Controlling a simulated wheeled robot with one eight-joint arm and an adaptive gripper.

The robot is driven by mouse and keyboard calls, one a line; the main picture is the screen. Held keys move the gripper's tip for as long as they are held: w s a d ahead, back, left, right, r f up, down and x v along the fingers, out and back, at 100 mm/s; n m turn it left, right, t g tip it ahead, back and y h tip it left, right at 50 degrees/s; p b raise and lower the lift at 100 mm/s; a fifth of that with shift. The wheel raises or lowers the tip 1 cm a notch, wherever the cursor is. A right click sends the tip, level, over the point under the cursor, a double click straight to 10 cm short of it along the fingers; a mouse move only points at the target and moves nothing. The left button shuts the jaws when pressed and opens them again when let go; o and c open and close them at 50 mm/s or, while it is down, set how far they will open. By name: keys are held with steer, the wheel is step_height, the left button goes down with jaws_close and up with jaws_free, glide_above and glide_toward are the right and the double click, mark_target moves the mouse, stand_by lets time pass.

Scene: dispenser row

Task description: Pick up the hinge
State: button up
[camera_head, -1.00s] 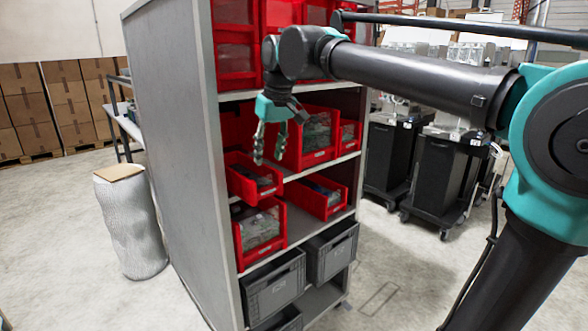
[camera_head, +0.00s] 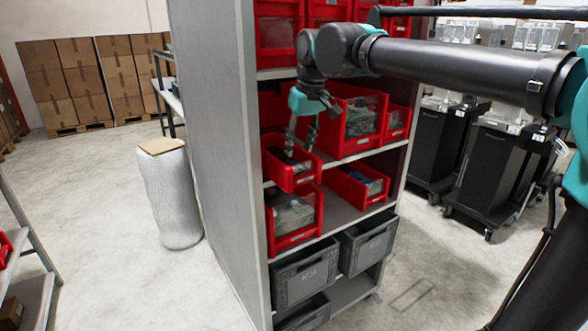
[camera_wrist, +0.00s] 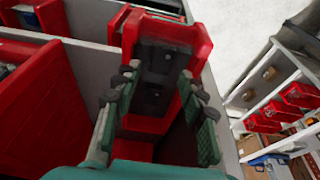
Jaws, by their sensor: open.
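In the head view, dark contents show in the same small red bin (camera_head: 292,178), on the middle shelf level. My gripper (camera_head: 300,148) points down over this bin, its fingertips at about the bin's opening. In the wrist view my gripper (camera_wrist: 158,82) is open, one finger on each side of the hinge. It holds nothing. Whether the fingers touch the hinge or bin walls cannot be told.
The grey shelf unit (camera_head: 215,120) has a tall side panel left of the bin. A larger red bin (camera_head: 345,143) stands close to the right, and others sit below. Grey crates (camera_head: 305,275) fill the lower level. Black carts (camera_head: 490,165) stand at right.

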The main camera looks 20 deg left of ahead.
steer(key=shift+a+x, duration=0.1)
steer(key=shift+x, duration=1.4)
steer(key=shift+a+x, duration=0.15)
steer(key=shift+x, duration=1.35)
steer(key=c, duration=0.9)
